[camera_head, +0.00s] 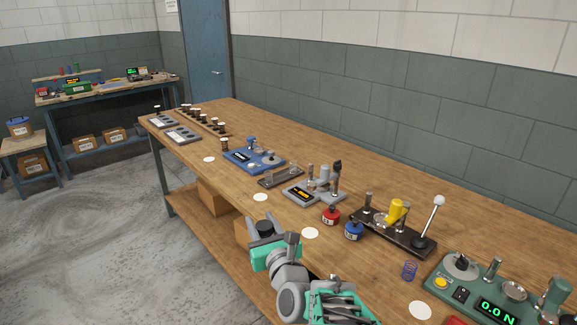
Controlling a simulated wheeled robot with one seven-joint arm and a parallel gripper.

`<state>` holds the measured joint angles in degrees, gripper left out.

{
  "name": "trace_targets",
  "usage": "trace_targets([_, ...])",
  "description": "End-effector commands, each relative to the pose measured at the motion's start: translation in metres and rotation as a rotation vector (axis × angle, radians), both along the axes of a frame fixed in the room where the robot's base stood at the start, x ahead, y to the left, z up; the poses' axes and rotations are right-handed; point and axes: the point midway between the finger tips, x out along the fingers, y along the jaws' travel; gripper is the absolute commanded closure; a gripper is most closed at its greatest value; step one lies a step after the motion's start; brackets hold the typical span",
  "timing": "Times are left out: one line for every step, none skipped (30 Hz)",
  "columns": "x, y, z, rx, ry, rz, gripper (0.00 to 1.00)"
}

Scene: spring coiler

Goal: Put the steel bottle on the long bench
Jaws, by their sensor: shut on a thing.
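The long bench (255,160) is a wooden-topped workbench running from the lower right to the back left along the wall.
Nearest my gripper on the bench are a white disc (260,197), a grey device (310,193), a red pot (331,215) and a blue pot (354,231). A lever press (395,231) and green scale (492,290) stand right. Bare wood lies between the front discs.

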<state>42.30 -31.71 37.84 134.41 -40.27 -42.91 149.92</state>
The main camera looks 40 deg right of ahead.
Motion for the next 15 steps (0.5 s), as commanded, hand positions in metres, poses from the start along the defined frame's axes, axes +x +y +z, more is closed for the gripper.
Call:
trace_targets([-0.009, -0.036, -0.002, -0.003, -0.003, -0.047, 1.00])
trace_targets([-0.015, -0.053, 0.001, -0.002, -0.003, -0.063, 1.00])
trace_targets([-0.025, -0.076, 0.005, -0.004, -0.002, -0.084, 1.00])
trace_targets([-0.033, -0.092, 0.009, -0.004, -0.002, -0.098, 1.00])
trace_targets([-0.043, -0.107, 0.013, -0.006, -0.002, -0.111, 1.00])
trace_targets([-0.057, -0.127, 0.018, -0.005, -0.001, -0.129, 1.00])
trace_targets([-0.069, -0.141, 0.022, -0.006, -0.001, -0.140, 1.00])
trace_targets([-0.081, -0.153, 0.026, -0.006, -0.001, -0.150, 1.00])
trace_targets([-0.097, -0.168, 0.031, -0.006, 0.000, -0.163, 1.00])
trace_targets([-0.108, -0.176, 0.035, -0.006, 0.000, -0.170, 1.00])
trace_targets([-0.119, -0.184, 0.039, -0.006, 0.001, -0.177, 1.00])
trace_targets([-0.132, -0.191, 0.042, -0.005, 0.001, -0.183, 1.00])
trace_targets([-0.141, -0.196, 0.045, -0.005, 0.002, -0.187, 1.00])
trace_targets([-0.148, -0.199, 0.048, -0.005, 0.002, -0.189, 1.00])
trace_targets([-0.155, -0.202, 0.050, -0.003, 0.001, -0.192, 1.00])
